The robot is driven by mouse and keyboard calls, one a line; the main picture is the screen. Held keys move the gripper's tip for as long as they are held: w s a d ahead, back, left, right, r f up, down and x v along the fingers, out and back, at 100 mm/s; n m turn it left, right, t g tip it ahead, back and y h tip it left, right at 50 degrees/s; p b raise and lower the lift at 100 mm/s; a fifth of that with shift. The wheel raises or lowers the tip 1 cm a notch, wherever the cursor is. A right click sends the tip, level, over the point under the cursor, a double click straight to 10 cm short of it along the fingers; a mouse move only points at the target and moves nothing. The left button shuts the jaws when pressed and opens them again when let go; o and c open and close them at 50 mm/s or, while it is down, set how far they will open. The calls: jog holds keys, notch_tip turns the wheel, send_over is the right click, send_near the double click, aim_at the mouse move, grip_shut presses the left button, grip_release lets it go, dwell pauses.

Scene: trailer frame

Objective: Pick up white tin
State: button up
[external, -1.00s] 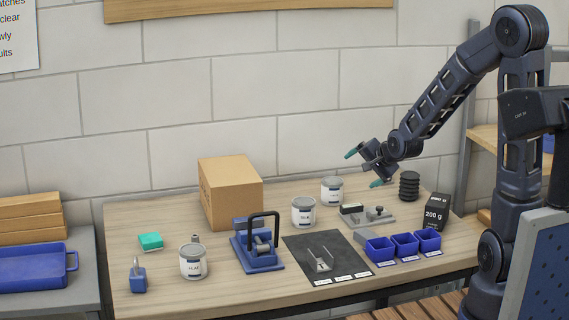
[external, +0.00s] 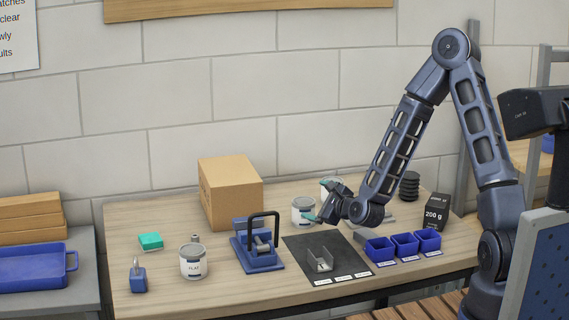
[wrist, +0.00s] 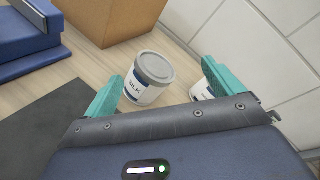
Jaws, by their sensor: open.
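Three white tins with grey lids stand on the bench. The middle tin (external: 302,212), labelled SILK in the wrist view (wrist: 148,82), stands ahead of my gripper (external: 320,201), between its two teal fingers as the wrist camera sees it. My gripper (wrist: 160,84) is open and empty, tilted down near this tin. Another tin (external: 327,183) stands behind it, mostly hidden by my gripper; part of it shows beside the right finger in the wrist view (wrist: 200,90). The third tin (external: 194,264) stands at the front left, well away from my gripper.
A cardboard box (external: 228,195) stands behind and left of the middle tin. A blue fixture with a black handle (external: 257,258) is to its left. A dark mat (external: 300,250) with a metal bracket lies in front.

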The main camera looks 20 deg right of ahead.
aim_at(311, 206)
jog(key=m, duration=0.1)
jog(key=f+m+t, duration=0.1)
jog(key=m, duration=0.1)
jog(key=a+f+m+h, duration=0.1)
jog(key=m, duration=0.1)
jog(key=shift+s+t, duration=0.3)
jog(key=shift+s, duration=0.1)
jog(key=m, duration=0.2)
jog(key=m+h, duration=0.1)
jog(key=shift+s+f+t, duration=0.3)
jog(key=shift+f, duration=0.1)
jog(key=m, duration=0.1)
jog(key=m+h, duration=0.1)
jog(key=m+t, duration=0.1)
jog(key=shift+s+d+f+m+h, duration=0.25)
jog(key=shift+s+d+m+h, duration=0.05)
jog(key=shift+s+m+h, duration=0.1)
jog(key=w, duration=0.5)
jog(key=shift+w+a, duration=0.2)
jog(key=shift+a, duration=0.1)
jog(key=shift+w+a+f, duration=0.1)
jog(key=shift+w+a, duration=0.1)
jog(key=shift+w, duration=0.65)
jog(key=shift+w+a, duration=0.25)
jog(key=shift+w, duration=0.65)
jog(key=shift+w+a+f, duration=0.1)
jog(key=shift+w+a, duration=0.1)
jog(key=shift+w, duration=0.65)
jog(key=shift+r, duration=0.1)
jog(key=c, duration=1.3)
